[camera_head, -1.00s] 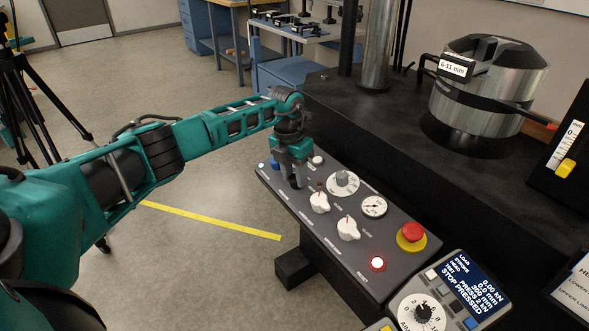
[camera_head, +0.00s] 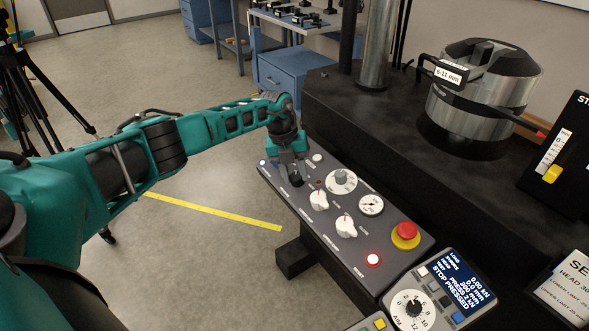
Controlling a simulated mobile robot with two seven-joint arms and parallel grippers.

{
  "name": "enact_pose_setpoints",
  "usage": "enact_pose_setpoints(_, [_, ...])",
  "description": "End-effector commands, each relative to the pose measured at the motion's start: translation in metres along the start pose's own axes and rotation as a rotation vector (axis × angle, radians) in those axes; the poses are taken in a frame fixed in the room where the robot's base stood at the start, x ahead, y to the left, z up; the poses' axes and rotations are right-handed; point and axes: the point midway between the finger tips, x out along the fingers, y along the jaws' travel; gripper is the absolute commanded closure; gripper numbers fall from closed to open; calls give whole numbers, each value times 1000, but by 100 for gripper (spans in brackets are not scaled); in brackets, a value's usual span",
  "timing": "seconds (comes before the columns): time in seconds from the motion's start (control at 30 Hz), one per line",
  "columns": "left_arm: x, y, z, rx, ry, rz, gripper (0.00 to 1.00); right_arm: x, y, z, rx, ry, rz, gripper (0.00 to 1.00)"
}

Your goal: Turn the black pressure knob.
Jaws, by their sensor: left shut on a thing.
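My right gripper is not in view.
A pendant (camera_head: 437,291) reads "STOP PRESSED". A black machine bed (camera_head: 400,150) stands behind.

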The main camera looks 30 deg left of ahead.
Motion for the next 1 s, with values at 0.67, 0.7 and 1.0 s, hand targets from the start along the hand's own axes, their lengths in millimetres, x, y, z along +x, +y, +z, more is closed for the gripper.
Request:
enact_pose_setpoints(0.67, [-1, 0, 1, -21, -3, -6, 49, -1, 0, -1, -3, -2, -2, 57])
enact_pose_setpoints(0.7, [0, 0, 1, -20, -3, -5, 45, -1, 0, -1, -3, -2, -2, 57])
enact_pose_setpoints(1.0, [0, 0, 0, -20, -1, -4, 37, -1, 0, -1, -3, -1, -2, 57])
